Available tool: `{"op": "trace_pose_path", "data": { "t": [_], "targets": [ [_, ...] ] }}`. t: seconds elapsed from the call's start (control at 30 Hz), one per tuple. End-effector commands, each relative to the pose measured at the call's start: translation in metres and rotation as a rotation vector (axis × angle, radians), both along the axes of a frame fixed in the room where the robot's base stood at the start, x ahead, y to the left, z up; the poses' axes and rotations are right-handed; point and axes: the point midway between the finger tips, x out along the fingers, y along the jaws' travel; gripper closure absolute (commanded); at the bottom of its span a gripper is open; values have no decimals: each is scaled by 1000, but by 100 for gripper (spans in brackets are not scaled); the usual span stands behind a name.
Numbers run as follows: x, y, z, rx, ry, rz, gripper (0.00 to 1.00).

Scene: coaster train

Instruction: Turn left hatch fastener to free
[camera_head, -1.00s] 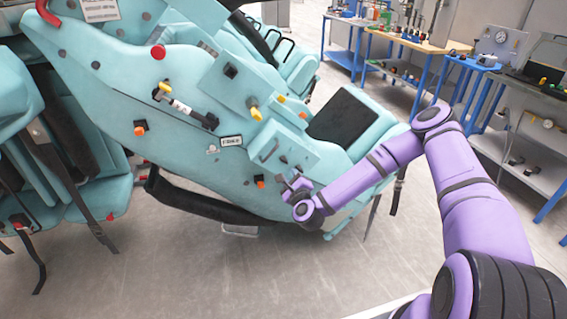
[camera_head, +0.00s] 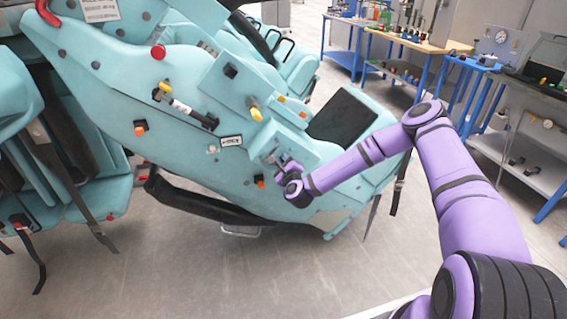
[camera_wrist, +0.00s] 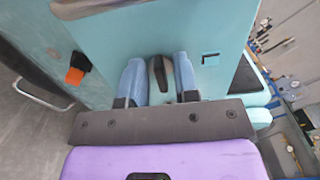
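My gripper (camera_head: 282,167) is at the small hatch panel (camera_head: 297,148) on the side of the teal coaster car. In the wrist view its two blue-grey fingers (camera_wrist: 160,82) stand apart, one on each side of a dark rounded fastener with a grey rim (camera_wrist: 159,72). The fastener fills most of the gap. I cannot tell whether the fingers press on it. In the head view the gripper hides the hatch's fasteners, so I cannot tell from there which one this is.
An orange knob (camera_head: 259,181) sits just left of my gripper, and it also shows in the wrist view (camera_wrist: 75,75). A yellow knob (camera_head: 255,109) is above. A black pad (camera_head: 342,116) lies right of the hatch. Floor (camera_head: 200,275) below is clear.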

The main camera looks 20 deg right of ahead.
Motion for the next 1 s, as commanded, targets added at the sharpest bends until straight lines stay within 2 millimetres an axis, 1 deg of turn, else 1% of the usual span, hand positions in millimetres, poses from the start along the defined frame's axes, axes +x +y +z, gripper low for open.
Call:
{"op": "trace_pose_path", "data": {
  "t": [0.03,0.1,0.37,0.57,0.77,1.0],
  "targets": [
    [0,0,0,0,0,0,83],
    [0,0,0,0,0,0,98],
    [0,0,0,-17,0,0,98],
    [0,1,0,-96,-1,0,98],
    [0,2,-1,-247,-2,2,98],
    [0,3,-2,-473,-2,2,98]
  ]
}}
